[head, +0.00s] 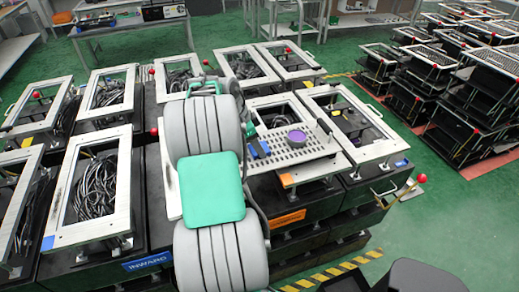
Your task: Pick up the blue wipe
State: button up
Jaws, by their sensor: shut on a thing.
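A small blue thing, which looks like the blue wipe (261,147), is at the perforated metal plate (300,153), just right of my arm. My gripper (250,133) is mostly hidden behind my thick grey arm; only a small dark and green part shows beside the blue wipe. It is shut on the blue wipe, though the fingertips are not clear. I cannot tell whether the wipe touches the plate. A purple disc (297,137) sits on the plate to the right of the wipe.
Metal-framed fixtures with black cables (97,185) stand left and behind. A framed fixture (352,125) stands right of the plate. A red-knobbed lever (421,179) sticks out at the right. Stacked fixtures (480,100) stand far right, beyond free green floor (455,220).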

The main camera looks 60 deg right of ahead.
jog(key=shift+c, duration=1.2)
jog(key=shift+r, duration=0.3)
notch_tip(320, 180, up, 2)
jog(key=shift+r+b, duration=0.15)
jog(key=shift+b, duration=0.5)
jog(key=s+a+r+b, duration=0.2)
jog(key=s+a+r, duration=0.4)
jog(key=a+r, duration=0.4)
jog(key=a, duration=0.2)
jog(key=shift+a, duration=0.3)
